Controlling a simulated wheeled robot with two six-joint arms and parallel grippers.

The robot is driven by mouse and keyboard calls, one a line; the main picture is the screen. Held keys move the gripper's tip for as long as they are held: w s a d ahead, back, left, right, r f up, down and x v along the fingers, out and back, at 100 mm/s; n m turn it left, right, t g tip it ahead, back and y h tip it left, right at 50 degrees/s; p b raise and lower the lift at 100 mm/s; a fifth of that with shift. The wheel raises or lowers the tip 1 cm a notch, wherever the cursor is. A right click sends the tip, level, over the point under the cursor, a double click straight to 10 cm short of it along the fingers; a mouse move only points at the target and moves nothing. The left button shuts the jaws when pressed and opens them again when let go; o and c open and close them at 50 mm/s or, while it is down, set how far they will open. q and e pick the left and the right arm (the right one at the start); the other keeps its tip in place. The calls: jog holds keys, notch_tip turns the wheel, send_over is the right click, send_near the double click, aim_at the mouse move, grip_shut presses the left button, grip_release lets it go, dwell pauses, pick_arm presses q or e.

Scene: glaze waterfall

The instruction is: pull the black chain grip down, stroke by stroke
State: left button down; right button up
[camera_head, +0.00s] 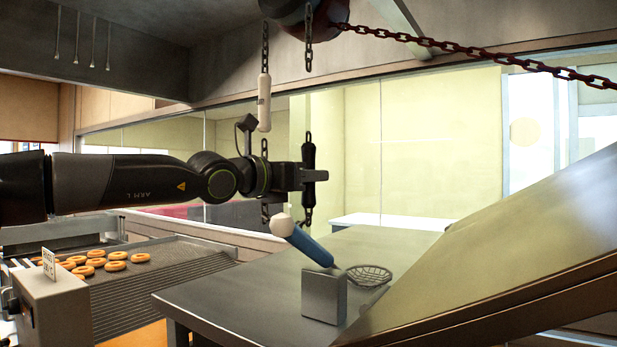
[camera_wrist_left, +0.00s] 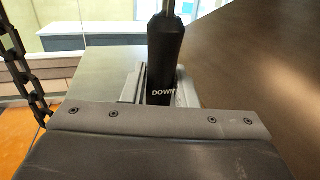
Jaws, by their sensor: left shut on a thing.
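The black chain grip (camera_head: 308,158) hangs upright on a dark chain in the middle of the head view. A white grip (camera_head: 264,102) hangs on a second chain to the left, higher than the black one. Both chains run up to a dark red hoist (camera_head: 303,12) at the top. My right gripper does not show.
A dark red chain (camera_head: 480,56) runs from the hoist to the upper right. A rack with several doughnuts (camera_head: 96,262) stands lower left. A large tilted panel (camera_head: 510,235) fills the right.

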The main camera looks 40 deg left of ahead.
pick_arm(q)
notch_tip(320, 180, up, 15)
jog(key=p, duration=1.3)
jog(key=shift+p, duration=0.35)
jog(key=shift+f, duration=0.1)
notch_tip(320, 180, down, 17)
jog(key=b, duration=1.7)
jog(key=shift+f, duration=0.15)
jog(key=shift+r, duration=0.2)
notch_tip(320, 180, up, 17)
jog(key=p, duration=1.6)
jog(key=shift+r+p, duration=0.15)
jog(key=shift+p, duration=0.25)
